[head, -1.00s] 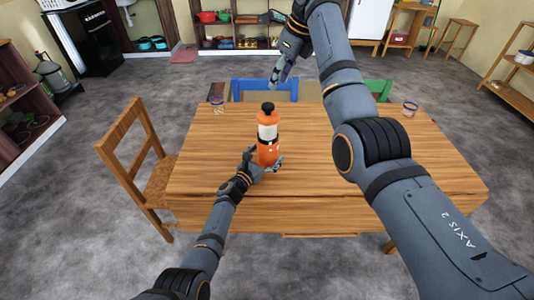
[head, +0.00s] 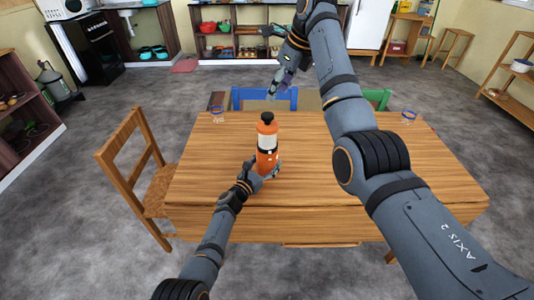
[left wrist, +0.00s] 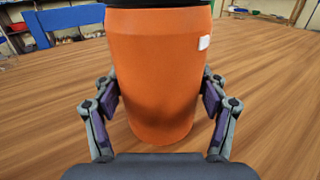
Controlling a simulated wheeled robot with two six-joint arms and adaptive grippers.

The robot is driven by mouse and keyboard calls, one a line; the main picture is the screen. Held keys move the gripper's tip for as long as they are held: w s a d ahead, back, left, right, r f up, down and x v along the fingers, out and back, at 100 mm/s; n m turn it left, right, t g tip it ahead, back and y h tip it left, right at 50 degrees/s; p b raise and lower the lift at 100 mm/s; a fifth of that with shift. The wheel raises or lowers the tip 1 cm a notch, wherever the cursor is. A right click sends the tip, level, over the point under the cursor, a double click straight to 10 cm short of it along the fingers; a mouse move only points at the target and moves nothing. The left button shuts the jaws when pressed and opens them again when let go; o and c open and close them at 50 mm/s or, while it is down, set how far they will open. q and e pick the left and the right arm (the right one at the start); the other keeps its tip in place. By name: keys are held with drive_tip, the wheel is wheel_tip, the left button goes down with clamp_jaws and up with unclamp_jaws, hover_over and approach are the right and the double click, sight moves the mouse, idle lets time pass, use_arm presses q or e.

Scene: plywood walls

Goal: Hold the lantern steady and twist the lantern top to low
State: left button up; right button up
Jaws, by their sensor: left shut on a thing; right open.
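The orange lantern (head: 267,160) stands upright on the wooden table (head: 350,190), with a pale middle band and a black top (head: 267,118). My left gripper (head: 265,170) is shut on its lower body from the near left side. In the left wrist view the orange body (left wrist: 155,75) fills the space between the two fingers of my left gripper (left wrist: 160,100). The black top is mostly cut off there. My right gripper (head: 277,85) is open and empty, above and beyond the lantern top, with its fingers pointing down. The top's setting is too small to read.
A glass jar (head: 218,116) stands at the table's far left and another (head: 408,117) at its far right. A wooden chair (head: 140,175) is at the left. A blue chair (head: 263,95) and a green chair (head: 377,98) stand behind the table.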

sight(268, 115)
drive_tip(key=shift+o, duration=0.4)
drive_tip(key=f+y, duration=0.1)
drive_tip(key=f, duration=0.1)
drive_tip(key=w+f+y, duration=0.1)
drive_tip(key=f+y, duration=0.1)
drive_tip(key=f, duration=0.1)
drive_tip(key=shift+w+d+f, duration=0.1)
drive_tip(key=shift+w+f, duration=0.05)
drive_tip(key=shift+f, duration=0.2)
drive_tip(key=s+d+f+t+y, duration=0.5)
drive_tip(key=s+d+t+y, duration=0.15)
drive_tip(key=y, duration=0.25)
drive_tip(key=shift+t, duration=0.35)
drive_tip(key=x, duration=0.8)
drive_tip(key=w+x, duration=0.1)
drive_tip(key=x, duration=0.3)
drive_tip(key=shift+w+d, duration=0.1)
drive_tip(key=shift+f+n, duration=0.1)
drive_tip(key=shift+n, duration=0.2)
drive_tip(key=c, duration=1.2)
